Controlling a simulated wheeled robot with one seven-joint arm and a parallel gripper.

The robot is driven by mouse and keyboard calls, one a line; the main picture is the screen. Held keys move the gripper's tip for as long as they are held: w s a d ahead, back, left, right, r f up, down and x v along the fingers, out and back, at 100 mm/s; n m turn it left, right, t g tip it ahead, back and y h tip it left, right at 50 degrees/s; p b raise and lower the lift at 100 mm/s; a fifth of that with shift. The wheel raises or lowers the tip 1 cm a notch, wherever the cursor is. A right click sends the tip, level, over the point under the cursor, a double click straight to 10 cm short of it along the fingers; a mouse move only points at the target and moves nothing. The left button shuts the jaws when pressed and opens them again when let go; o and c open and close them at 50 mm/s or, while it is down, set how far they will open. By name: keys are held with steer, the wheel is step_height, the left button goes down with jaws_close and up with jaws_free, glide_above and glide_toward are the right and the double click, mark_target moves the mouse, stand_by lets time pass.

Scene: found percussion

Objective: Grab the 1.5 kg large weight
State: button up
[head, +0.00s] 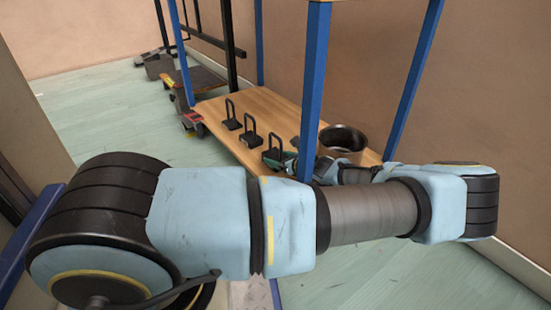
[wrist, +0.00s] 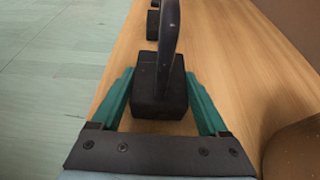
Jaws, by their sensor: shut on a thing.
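Three black weights with upright loop handles stand in a row on a wooden shelf board (head: 222,143): a far one (head: 231,117), a middle one (head: 250,135) and a near one (head: 272,154). No mass marking is readable. My gripper (wrist: 159,78) has its green fingers on both sides of the near weight's block-shaped base (wrist: 158,98) and is shut on it. In the wrist view the handle rises toward the camera. The weight appears upright at the board; I cannot tell whether it is lifted. In the head view my arm and a blue post partly hide the gripper.
Blue rack posts (head: 314,90) rise around the board, one close by my gripper. A dark round metal pot (head: 342,138) stands on the board to the right. A wall borders the back right. Open pale green floor (head: 90,115) lies to the left.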

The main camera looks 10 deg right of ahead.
jaws_close()
steer(key=shift+w+r, duration=0.1)
steer(key=shift+r, duration=0.1)
stand_by(0.3)
